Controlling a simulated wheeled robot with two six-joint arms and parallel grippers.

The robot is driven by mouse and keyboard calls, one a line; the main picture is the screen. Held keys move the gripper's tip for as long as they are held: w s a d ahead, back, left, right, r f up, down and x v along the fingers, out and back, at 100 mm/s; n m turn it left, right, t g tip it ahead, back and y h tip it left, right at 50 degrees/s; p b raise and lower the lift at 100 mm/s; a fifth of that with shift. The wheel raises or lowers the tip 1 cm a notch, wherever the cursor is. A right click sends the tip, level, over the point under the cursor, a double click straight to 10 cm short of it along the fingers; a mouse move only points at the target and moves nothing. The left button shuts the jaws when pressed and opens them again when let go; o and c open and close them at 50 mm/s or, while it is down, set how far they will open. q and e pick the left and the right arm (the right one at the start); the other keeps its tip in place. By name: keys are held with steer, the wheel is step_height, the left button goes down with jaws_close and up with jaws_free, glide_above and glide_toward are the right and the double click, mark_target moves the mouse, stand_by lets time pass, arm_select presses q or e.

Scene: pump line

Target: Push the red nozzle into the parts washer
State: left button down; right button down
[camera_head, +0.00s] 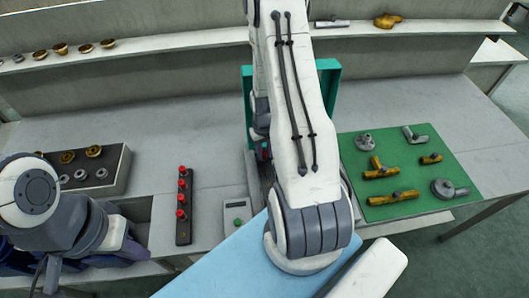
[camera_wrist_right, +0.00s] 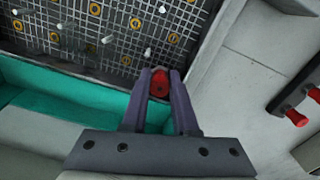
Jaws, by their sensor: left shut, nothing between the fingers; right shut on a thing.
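The red nozzle (camera_wrist_right: 160,84) is pinched between the purple-grey fingertips of my right gripper (camera_wrist_right: 160,88) in the right wrist view. It is at the near edge of the dark grid of the parts washer (camera_wrist_right: 95,102), by its teal wall; I cannot tell whether it touches the grid. In the head view the teal washer (camera_head: 331,82) is at the back middle, largely hidden behind my right arm, which also hides most of the right gripper. My left gripper (camera_head: 128,248) is at the lower left, shut and empty, partly hidden by its own wrist.
White pegs and yellow rings (camera_wrist_right: 135,22) dot the washer grid. A dark rack (camera_head: 184,232) with red nozzles stands left of my right arm, beside a small grey button box (camera_head: 237,210). A green mat (camera_head: 400,155) with metal fittings lies right. A dark parts tray (camera_head: 120,170) lies left.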

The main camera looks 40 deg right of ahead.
steer(key=shift+f, duration=0.3)
steer(key=c, duration=0.6)
jaws_free()
steer(key=shift+r, duration=0.1)
step_height(320, 180, up, 2)
steer(key=shift+w+r+p, duration=0.1)
steer(key=shift+r+p, duration=0.15)
steer(key=shift+p, duration=0.65)
steer(key=shift+a+r+p, duration=0.1)
steer(key=shift+r+p, duration=0.35)
steer(key=shift+r, duration=0.1)
steer(key=shift+r+p, duration=1)
steer(key=shift+r, duration=0.2)
